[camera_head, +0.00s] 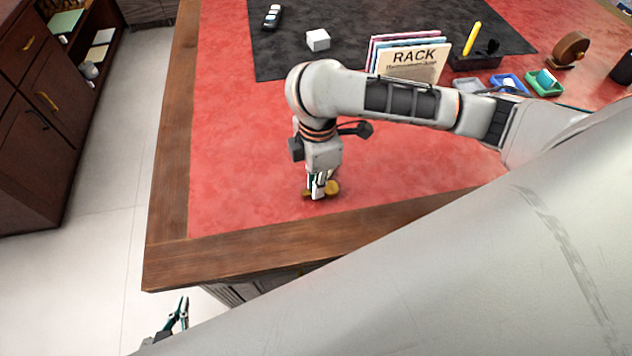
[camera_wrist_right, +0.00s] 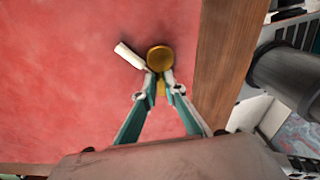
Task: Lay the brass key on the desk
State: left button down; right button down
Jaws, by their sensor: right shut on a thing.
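The brass key (camera_wrist_right: 159,59) has a round golden head, and a white tag (camera_wrist_right: 130,56) lies beside it in the right wrist view. My right gripper (camera_wrist_right: 161,78) is shut on the key, with the head showing beyond the fingertips. In the head view my right gripper (camera_head: 318,192) points down close over the red leather desk top (camera_head: 240,160), near its front edge. The key (camera_head: 333,187) shows beside the fingertips there. I cannot tell whether it touches the leather. My left gripper (camera_head: 178,311) is open and empty, low in front of the desk.
A wooden border (camera_head: 290,238) runs along the desk edge. A card rack (camera_head: 408,62), pen tray (camera_head: 477,60) and small coloured trays (camera_head: 545,84) stand farther right. Leather left of my right gripper is clear.

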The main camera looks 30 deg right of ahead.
jog(key=c, duration=2.1)
grip_release()
jog(key=shift+f, duration=0.1)
jog(key=shift+r, duration=0.4)
notch_tip(320, 180, up, 12)
jog(key=p, duration=0.4)
jog(key=shift+w+d+f, duration=0.15)
jog(key=shift+f, duration=0.1)
